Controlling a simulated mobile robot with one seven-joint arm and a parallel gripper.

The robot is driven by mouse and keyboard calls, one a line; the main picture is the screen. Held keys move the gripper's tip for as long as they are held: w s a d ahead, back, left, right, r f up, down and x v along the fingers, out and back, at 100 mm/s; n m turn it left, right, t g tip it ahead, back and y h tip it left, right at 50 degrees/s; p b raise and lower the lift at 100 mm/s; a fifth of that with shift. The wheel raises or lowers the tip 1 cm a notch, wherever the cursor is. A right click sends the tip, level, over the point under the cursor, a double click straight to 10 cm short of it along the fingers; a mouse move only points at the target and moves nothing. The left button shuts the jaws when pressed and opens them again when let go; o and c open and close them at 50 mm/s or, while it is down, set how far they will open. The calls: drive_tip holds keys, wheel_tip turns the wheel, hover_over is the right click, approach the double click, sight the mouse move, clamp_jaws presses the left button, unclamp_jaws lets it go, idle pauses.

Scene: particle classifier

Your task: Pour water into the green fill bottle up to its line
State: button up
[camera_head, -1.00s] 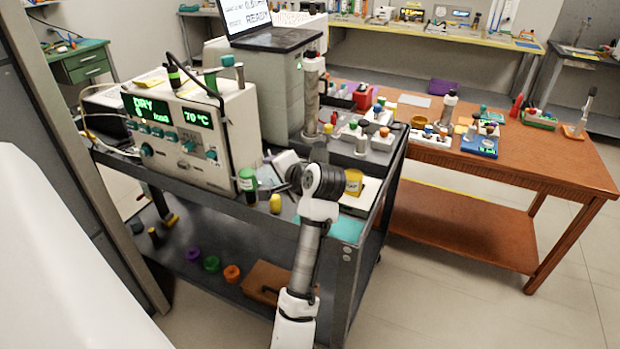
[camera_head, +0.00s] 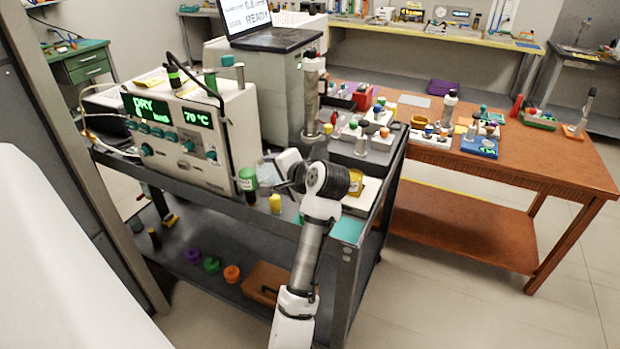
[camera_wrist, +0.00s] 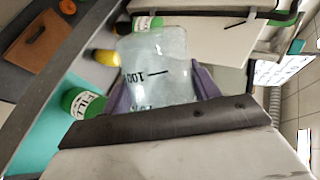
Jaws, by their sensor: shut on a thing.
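My gripper (camera_wrist: 163,90) is shut on a clear beaker (camera_wrist: 158,62) with a black "100" mark; its purple fingers sit on either side of it. The beaker looks tilted in the wrist view, and I cannot tell its water level. The green fill bottle (camera_wrist: 83,103), with a white "FILL" label, stands by the teal mat, beside and apart from the beaker. In the head view my arm hides most of that spot, and the beaker is not clearly seen. I cannot make out the bottle's line.
A second green-topped container (camera_head: 248,180) and a yellow one (camera_head: 275,203) stand near the DRY machine (camera_head: 190,130). A yellow cup (camera_head: 355,182) is right of my wrist. The teal mat (camera_head: 346,230) lies at the cart's front corner.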

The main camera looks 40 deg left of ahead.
drive_tip(key=shift+w+d+r+m+p, duration=0.15)
drive_tip(key=shift+w+r+m+p, duration=0.1)
drive_tip(key=shift+r+m+p, duration=0.1)
idle(1.1)
